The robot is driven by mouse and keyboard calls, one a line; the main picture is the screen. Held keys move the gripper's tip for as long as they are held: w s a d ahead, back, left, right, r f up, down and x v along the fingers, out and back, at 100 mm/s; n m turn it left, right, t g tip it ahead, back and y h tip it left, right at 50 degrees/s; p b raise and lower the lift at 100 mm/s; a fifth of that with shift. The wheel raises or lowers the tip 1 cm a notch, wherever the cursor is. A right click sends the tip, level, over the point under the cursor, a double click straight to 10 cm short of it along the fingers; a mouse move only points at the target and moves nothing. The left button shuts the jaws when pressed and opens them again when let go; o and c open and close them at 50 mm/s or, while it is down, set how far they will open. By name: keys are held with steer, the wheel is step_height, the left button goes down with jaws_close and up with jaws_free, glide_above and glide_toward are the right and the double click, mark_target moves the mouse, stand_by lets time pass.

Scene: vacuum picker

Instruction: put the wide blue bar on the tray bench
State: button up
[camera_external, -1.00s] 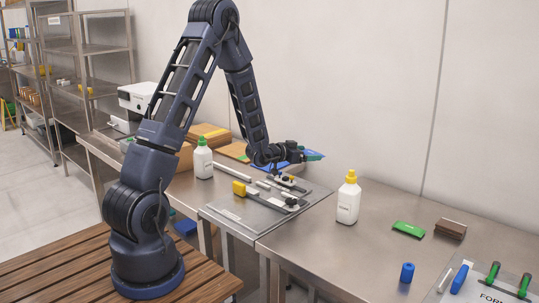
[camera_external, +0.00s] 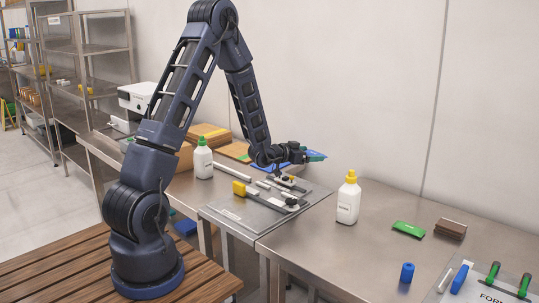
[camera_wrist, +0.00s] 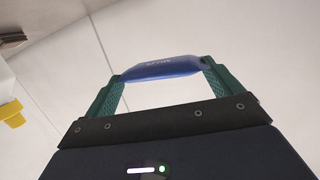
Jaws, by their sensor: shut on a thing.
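My gripper (camera_external: 316,155) is above the back part of the left metal bench, its green fingers pointing right. In the wrist view the green fingers (camera_wrist: 162,88) are shut on a wide blue bar (camera_wrist: 160,68), which spans crosswise between their tips and bears small lettering. The bar is hard to make out in the external view. Another plate (camera_external: 458,297), with lettering and green-handled clamps, lies on the right bench (camera_external: 335,262). I cannot tell which is the tray bench.
A white bottle with a yellow cap (camera_external: 348,200) stands on the right bench, near my gripper. A green pad (camera_external: 408,229), a brown block (camera_external: 450,229), a blue cylinder (camera_external: 407,272) and a small blue piece (camera_external: 460,278) lie farther right. A green-capped bottle (camera_external: 203,162) stands left.

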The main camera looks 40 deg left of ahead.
steer(key=s+a+r, duration=0.1)
steer(key=s+a, duration=0.2)
steer(key=a, duration=0.9)
step_height(320, 180, up, 2)
steer(key=n+y, duration=0.1)
steer(key=y, duration=0.1)
glide_above(190, 188)
steer(key=shift+w+r, duration=0.1)
step_height(190, 188, down, 20)
steer(key=shift+r, duration=0.15)
steer(key=shift+c, duration=0.2)
steer(key=shift+f, duration=0.2)
steer(key=o, duration=0.8)
steer(key=shift+r, duration=0.15)
